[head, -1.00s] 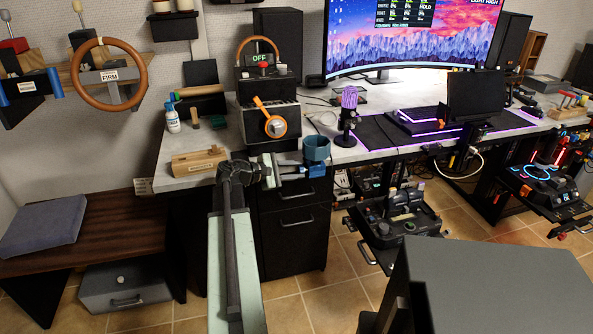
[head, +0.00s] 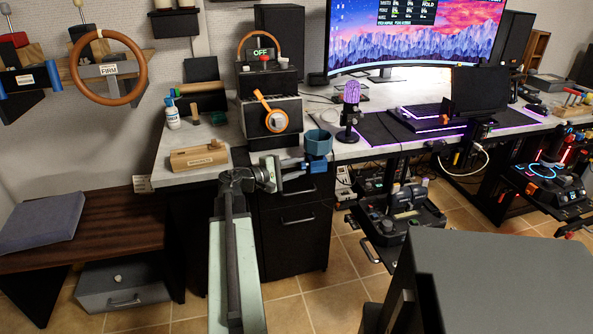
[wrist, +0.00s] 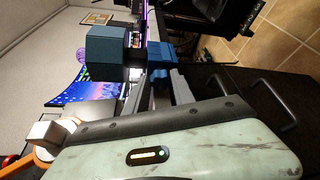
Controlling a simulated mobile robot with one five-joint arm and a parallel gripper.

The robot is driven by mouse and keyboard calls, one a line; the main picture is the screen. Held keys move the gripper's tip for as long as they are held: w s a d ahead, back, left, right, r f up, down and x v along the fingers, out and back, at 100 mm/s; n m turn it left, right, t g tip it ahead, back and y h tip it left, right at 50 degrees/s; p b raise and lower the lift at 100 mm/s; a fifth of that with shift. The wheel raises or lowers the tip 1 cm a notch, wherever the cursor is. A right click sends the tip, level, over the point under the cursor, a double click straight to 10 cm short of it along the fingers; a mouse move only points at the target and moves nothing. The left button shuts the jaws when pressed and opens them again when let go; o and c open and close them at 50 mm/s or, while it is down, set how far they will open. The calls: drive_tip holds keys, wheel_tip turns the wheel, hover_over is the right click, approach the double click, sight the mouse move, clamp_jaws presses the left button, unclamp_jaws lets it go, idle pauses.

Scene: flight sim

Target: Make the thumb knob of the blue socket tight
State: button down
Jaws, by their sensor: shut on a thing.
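The blue socket (head: 318,143) is an open cup at the front edge of the desk. In the wrist view it shows as a blue block (wrist: 107,46). Its blue thumb knob (head: 317,164) sits just below the cup; in the wrist view the knob (wrist: 158,76) lies between my fingertips. My gripper (head: 303,166) reaches in from the left at the desk edge and is shut on the knob. The fingers (wrist: 166,80) cover part of it, so its exact turn is hard to see.
A wooden block (head: 199,157) lies on the desk to the left, and a box with an orange lever (head: 272,114) stands behind. A black drawer cabinet (head: 296,235) is under the gripper. A grey surface (head: 495,285) fills the lower right.

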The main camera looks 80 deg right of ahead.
drive_tip(key=shift+m+b, duration=0.3)
drive_tip(key=shift+m, duration=0.1)
drive_tip(key=c, duration=1.1)
unclamp_jaws()
drive_tip(key=shift+o, duration=0.2)
drive_tip(key=f+v, duration=0.1)
drive_tip(key=v, duration=0.6)
drive_tip(key=shift+w+a+r+p, duration=0.3)
drive_tip(key=shift+a+r+p, duration=0.1)
drive_tip(key=shift+p, duration=0.05)
